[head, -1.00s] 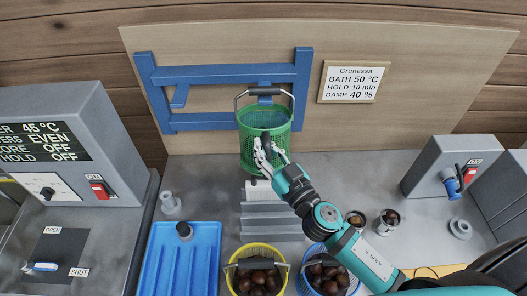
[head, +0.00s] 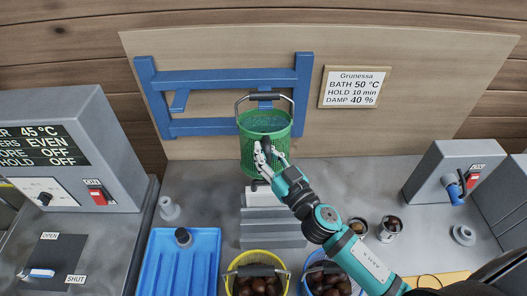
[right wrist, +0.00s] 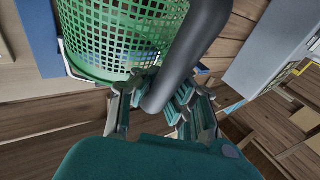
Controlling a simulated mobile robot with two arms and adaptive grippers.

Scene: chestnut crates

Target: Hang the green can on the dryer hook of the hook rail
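The green can (head: 265,156) is a perforated basket, upright in front of the blue hook rail (head: 205,78). Its wire bail with a dark grip (head: 265,97) stands up in front of the rail's middle hook piece. I cannot tell whether the bail sits on the hook. My right gripper (head: 266,153) is at the can's front. The right wrist view shows its fingers (right wrist: 160,96) closed around the can's thick dark side handle (right wrist: 192,50), beside the green mesh (right wrist: 115,40). My left gripper is not in view.
Grey steps (head: 272,222) stand below the can. A blue tray (head: 183,270) lies left of them. A yellow basket (head: 254,257) and a blue basket of chestnuts are in front. Grey machines flank the counter; a notice (head: 356,87) hangs right of the rail.

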